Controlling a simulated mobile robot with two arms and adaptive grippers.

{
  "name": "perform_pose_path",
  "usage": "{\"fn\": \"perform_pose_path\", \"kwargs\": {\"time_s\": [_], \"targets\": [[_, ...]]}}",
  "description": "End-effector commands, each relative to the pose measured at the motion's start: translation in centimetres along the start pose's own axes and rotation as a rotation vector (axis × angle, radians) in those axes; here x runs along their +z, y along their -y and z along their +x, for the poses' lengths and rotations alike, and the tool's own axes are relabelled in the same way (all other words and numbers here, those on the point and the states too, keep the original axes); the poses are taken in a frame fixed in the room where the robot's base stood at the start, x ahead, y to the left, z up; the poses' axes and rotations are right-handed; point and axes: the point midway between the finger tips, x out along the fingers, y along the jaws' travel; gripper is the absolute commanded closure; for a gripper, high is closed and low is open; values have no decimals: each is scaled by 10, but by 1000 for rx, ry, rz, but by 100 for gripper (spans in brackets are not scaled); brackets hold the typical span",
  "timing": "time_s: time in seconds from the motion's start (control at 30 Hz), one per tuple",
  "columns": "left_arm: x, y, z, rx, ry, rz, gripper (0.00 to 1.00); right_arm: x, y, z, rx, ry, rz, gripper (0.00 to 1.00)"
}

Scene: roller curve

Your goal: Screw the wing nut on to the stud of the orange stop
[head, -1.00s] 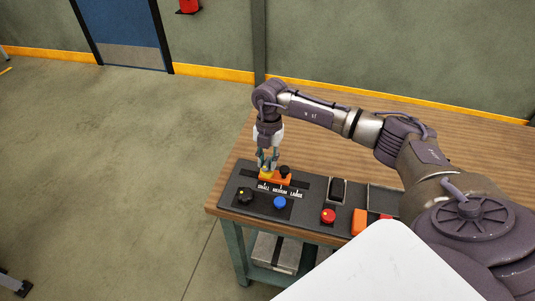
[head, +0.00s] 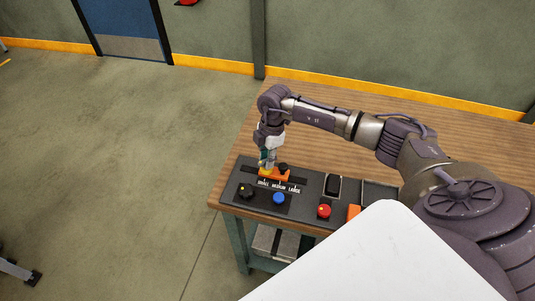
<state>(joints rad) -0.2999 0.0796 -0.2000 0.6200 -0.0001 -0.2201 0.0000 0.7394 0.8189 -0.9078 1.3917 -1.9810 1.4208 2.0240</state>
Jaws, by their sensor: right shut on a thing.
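The orange stop (head: 281,178) sits on the slotted black panel, above the printed SMALL, MEDIUM and LARGE marks. A black knob (head: 284,169) stands on its right part. My right gripper (head: 266,167) points down over its left end and is shut on a small yellow piece, seemingly the wing nut (head: 264,172). The fingers hide most of this piece. The stud is hidden, so I cannot tell how far the nut sits on it. My left gripper is out of view.
The black control panel (head: 300,206) on the wooden bench (head: 330,130) carries a black knob (head: 246,191), a blue button (head: 279,198), a red button (head: 323,211) and a black rocker switch (head: 333,186). A white surface covers the lower right. The bench behind the panel is clear.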

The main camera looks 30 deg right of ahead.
Motion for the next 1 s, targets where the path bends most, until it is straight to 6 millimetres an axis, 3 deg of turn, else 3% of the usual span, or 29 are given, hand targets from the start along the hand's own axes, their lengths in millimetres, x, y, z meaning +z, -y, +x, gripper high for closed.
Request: {"fn": "perform_pose_path", "kwargs": {"time_s": [0.23,0.57,0.9,0.93,1.0], "targets": [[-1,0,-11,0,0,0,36,-7,-4,-8,19,-14,60,100],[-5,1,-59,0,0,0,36,-8,-4,-11,77,-19,547,100],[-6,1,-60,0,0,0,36,-6,-7,-6,94,-20,640,100],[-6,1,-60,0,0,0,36,-6,-7,-6,94,-20,639,73],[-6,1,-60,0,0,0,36,-6,-6,-6,92,-18,639,61]]}}
